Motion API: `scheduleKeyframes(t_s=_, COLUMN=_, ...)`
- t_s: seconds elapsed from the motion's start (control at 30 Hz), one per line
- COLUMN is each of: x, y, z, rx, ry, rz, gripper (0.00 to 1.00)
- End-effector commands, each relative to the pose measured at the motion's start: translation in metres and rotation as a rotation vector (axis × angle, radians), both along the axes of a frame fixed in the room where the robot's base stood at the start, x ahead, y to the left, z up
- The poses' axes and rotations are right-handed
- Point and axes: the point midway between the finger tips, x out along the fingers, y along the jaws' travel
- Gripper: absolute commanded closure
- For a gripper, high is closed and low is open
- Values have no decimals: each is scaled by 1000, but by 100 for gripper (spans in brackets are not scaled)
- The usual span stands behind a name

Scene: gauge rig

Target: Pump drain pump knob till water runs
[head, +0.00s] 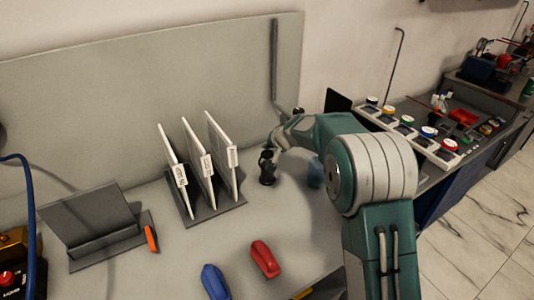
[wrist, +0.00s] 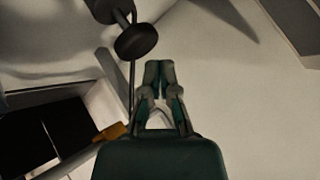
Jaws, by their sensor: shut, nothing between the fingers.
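In the wrist view, a dark round knob-like disc (wrist: 136,42) sits on a short stem from a dark cylindrical body (wrist: 104,9); I take it for the drain pump knob. My gripper (wrist: 159,66) is shut and empty, its tips just below and right of the disc in the picture. I cannot tell the depth between them, but no grip on the disc shows. In the head view my arm reaches left over the bench, ending near a small black shape (head: 268,168); its fingers cannot be made out there. No running water is visible.
A grey rack (head: 212,212) holds upright white panels left of my arm's end. A red piece (head: 265,259) and a blue piece (head: 215,281) lie in front. A bluish cup-like thing (head: 316,173) stands by my arm. A grey panel (head: 130,90) backs the bench.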

Motion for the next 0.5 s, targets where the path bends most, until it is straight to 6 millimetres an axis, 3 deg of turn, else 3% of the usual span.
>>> scheduleKeyframes(t_s=0.5, x=1, y=0, z=44, rx=1, ry=-3, rz=0, gripper=100)
